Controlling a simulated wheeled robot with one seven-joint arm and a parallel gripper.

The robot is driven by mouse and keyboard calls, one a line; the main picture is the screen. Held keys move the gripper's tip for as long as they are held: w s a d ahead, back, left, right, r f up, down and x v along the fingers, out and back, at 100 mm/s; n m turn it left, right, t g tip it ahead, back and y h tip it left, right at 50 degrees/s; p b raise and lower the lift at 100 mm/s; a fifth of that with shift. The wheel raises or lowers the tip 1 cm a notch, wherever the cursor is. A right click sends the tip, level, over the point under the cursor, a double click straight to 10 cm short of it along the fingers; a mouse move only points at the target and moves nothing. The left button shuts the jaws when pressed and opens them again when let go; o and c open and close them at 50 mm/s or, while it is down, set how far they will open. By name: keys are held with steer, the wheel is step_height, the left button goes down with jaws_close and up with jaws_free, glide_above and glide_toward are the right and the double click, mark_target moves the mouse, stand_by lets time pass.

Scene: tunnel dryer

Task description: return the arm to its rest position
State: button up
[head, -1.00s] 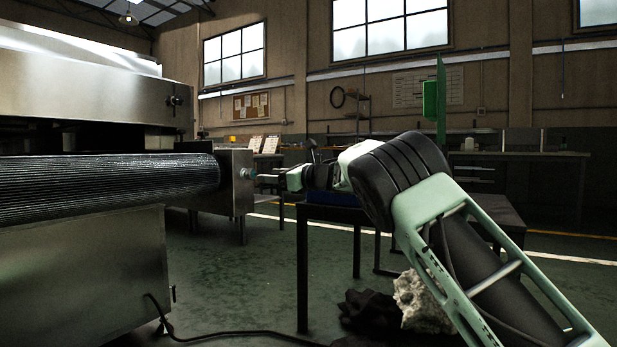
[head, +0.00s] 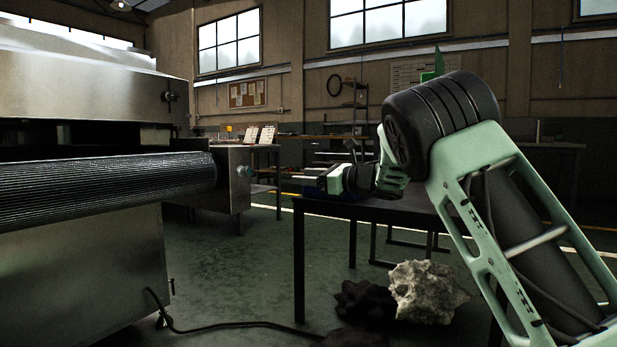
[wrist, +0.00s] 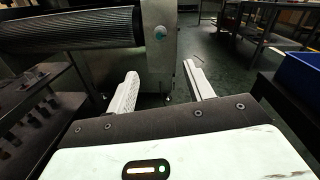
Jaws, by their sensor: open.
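My gripper (head: 305,178) is at the end of my raised, bent green and black arm. It points left in the head view, above the near edge of a dark table (head: 400,209) and to the right of the dryer's belt roller. In the wrist view my gripper (wrist: 160,88) shows two pale fingers spread wide apart with nothing between them. The floor and the dryer's end plate lie beyond the fingers.
The tunnel dryer (head: 85,95) with its ribbed belt roller (head: 110,182) fills the left. A blue bin (wrist: 300,75) is at the right of the wrist view. A pale crumpled heap (head: 425,290) lies under the table. A cable (head: 240,333) crosses the green floor.

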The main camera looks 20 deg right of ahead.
steer(key=shift+r, duration=0.1)
steer(key=s+a+f+m+g+h+p, duration=0.1)
steer(key=s+a+m+h+p, duration=0.5)
steer(key=m, duration=0.8)
steer(key=s+a+f+m+g+h+p, duration=0.2)
steer(key=s+a+m+p, duration=0.2)
steer(key=s+a+m, duration=0.65)
steer(key=s+a+f+m+g+h+p, duration=0.1)
steer(key=s+f+m+g+p, duration=0.2)
steer(key=s, duration=0.8)
steer(key=s+a+m+g+h+p, duration=0.1)
steer(key=s+m+g, duration=0.4)
steer(key=s, duration=0.5)
steer(key=s+a+f+m+g+h+p, duration=0.1)
steer(key=s+f+m+g+p, duration=0.3)
steer(key=s, duration=0.7)
step_height(320, 180, up, 40)
steer(key=s+m+t+p, duration=0.1)
steer(key=s+m+p, duration=0.1)
steer(key=p, duration=3.4)
steer(key=shift+d+f, duration=0.15)
steer(key=shift+d, duration=0.3)
